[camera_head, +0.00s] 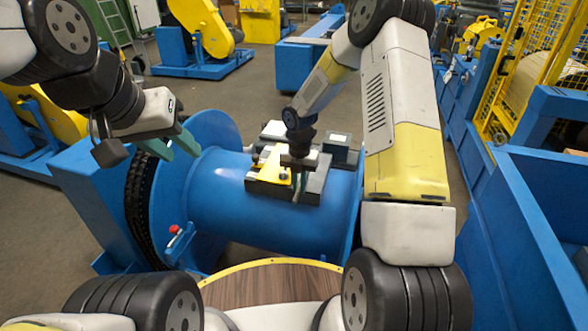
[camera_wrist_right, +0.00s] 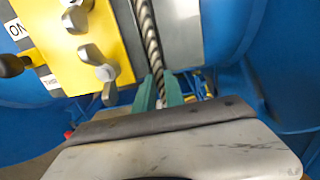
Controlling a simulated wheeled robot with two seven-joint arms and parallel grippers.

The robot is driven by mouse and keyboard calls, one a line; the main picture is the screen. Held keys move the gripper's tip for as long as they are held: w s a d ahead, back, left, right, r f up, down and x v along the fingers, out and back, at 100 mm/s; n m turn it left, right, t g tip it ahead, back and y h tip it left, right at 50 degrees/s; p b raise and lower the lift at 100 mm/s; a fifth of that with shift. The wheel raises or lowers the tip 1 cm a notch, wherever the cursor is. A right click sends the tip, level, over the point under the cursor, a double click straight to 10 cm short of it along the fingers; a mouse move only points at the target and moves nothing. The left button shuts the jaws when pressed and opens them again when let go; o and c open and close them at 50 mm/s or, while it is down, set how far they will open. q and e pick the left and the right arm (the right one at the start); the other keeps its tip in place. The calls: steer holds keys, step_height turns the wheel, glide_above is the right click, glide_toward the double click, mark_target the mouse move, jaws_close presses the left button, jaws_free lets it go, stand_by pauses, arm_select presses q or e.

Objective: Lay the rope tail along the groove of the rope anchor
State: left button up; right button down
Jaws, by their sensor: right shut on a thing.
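The rope anchor (camera_head: 262,188) sits on top of the blue drum (camera_head: 220,195), with a yellow plate on a grey block. In the right wrist view its yellow plate (camera_wrist_right: 62,50) lies left of the rope and a bare grey face (camera_wrist_right: 180,35) lies right of it. The twisted rope tail (camera_wrist_right: 148,35) runs between the two, into my right gripper (camera_wrist_right: 160,85). My right gripper (camera_head: 297,192) is shut on the rope, its green fingers on either side. I cannot tell how deep the rope sits. My left gripper (camera_head: 178,150) is open and empty, over the drum's left flange.
Bolt-like metal knobs (camera_wrist_right: 90,53) stand up from the yellow plate beside the rope. A dark box (camera_head: 340,145) is behind the anchor. A black chain (camera_head: 138,200) runs along the drum's left side. A wooden platform with yellow edging (camera_head: 275,285) is in front.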

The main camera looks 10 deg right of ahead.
steer(key=shift+s+d+f, duration=0.2)
steer(key=shift+f, duration=0.55)
steer(key=c, duration=1.3)
jaws_free()
steer(key=shift+w+r, duration=0.2)
steer(key=shift+r, duration=0.25)
steer(key=r, duration=0.7)
steer(key=shift+s+a+r, duration=0.2)
steer(key=shift+a+r, duration=0.05)
steer(key=shift+r, duration=0.15)
steer(key=s+d+r+m+t, duration=0.1)
steer(key=s+d+r+m, duration=0.1)
steer(key=s+r+m, duration=0.45)
steer(key=s+d+r+m+t, duration=0.25)
steer(key=r+m, duration=0.45)
steer(key=r, duration=0.4)
steer(key=s+r+m, duration=0.2)
steer(key=s+m, duration=0.3)
steer(key=s+r+m+t+y, duration=0.1)
steer(key=s+r+m, duration=0.2)
steer(key=s+m, duration=0.2)
steer(key=s+r+m+t+y, duration=0.1)
steer(key=s+r+m, duration=0.1)
steer(key=s+m, duration=0.4)
steer(key=shift+r+m+t, duration=0.25)
steer(key=shift+r+m, duration=0.15)
steer(key=shift+m, duration=0.25)
